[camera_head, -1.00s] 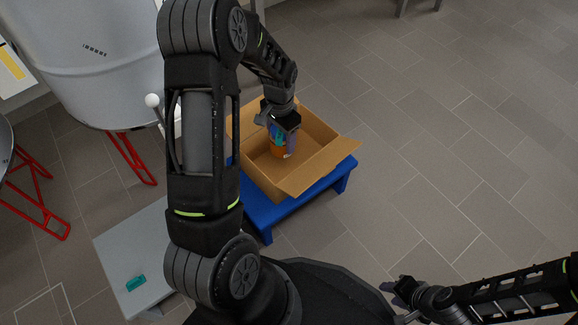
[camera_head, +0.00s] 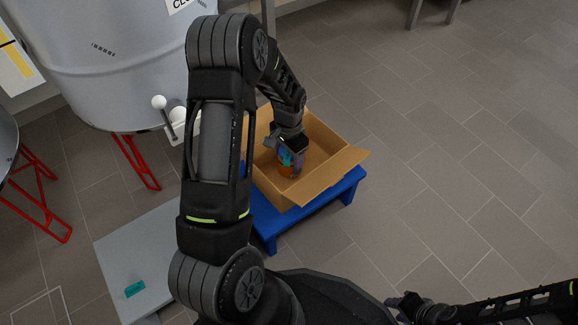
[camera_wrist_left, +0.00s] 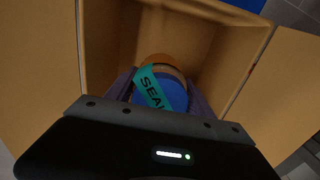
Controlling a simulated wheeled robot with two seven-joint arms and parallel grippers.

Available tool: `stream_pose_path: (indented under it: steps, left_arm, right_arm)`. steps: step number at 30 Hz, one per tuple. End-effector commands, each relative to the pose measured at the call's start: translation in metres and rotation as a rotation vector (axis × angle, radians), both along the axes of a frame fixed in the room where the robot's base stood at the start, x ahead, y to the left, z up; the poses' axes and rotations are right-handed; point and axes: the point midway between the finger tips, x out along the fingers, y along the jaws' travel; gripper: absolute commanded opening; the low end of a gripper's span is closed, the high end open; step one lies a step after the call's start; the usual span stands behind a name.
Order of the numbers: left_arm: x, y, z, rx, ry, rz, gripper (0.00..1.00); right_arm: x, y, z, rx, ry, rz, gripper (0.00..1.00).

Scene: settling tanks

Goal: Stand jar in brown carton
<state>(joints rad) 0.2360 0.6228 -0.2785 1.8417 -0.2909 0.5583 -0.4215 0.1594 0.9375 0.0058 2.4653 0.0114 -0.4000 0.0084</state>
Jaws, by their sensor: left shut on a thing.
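The brown carton (camera_head: 322,184) stands open on a blue stand, its flaps folded outward. The jar (camera_head: 287,170) has an orange-brown body, and its blue lid with a teal seal strip shows in the left wrist view (camera_wrist_left: 172,92). My left gripper (camera_head: 291,152) reaches down into the carton and is shut on the jar near its lid. The jar looks upright inside the carton walls; I cannot tell whether its base touches the carton floor. My right gripper (camera_head: 402,303) is at the bottom edge, far from the carton, its jaws too small to judge.
The blue stand (camera_head: 318,203) holds the carton. A grey table (camera_head: 150,255) with a small teal item (camera_head: 134,289) is at left. A large grey tank (camera_head: 120,60) on red legs stands behind it. The tiled floor at right is clear.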

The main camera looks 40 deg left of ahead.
Motion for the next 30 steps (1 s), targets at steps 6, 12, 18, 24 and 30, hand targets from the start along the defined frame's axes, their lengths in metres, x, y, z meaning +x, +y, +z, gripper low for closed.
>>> stream_pose_path:
  steps: [6,12,18,24,30]
  left_arm:
    - [0.000,0.000,-0.012,0.000,0.001,0.000,0.00]
    - [0.000,0.000,-0.037,0.000,0.000,0.000,0.00]
    - [0.001,0.000,-0.037,0.001,-0.001,0.000,0.00]
    - [0.000,0.000,-0.040,0.000,-0.001,0.000,0.00]
    - [0.000,0.000,-0.040,0.000,0.000,0.000,0.77]
  right_arm:
    - [0.001,0.000,-0.007,-0.001,-0.003,-0.001,0.36]
    - [0.003,0.000,-0.018,0.000,-0.005,-0.003,0.36]
    - [0.003,0.000,-0.016,0.001,-0.006,-0.003,0.36]
    - [0.003,0.000,-0.018,0.001,-0.006,-0.003,0.36]
    - [0.003,0.000,-0.017,0.001,-0.005,-0.004,0.36]
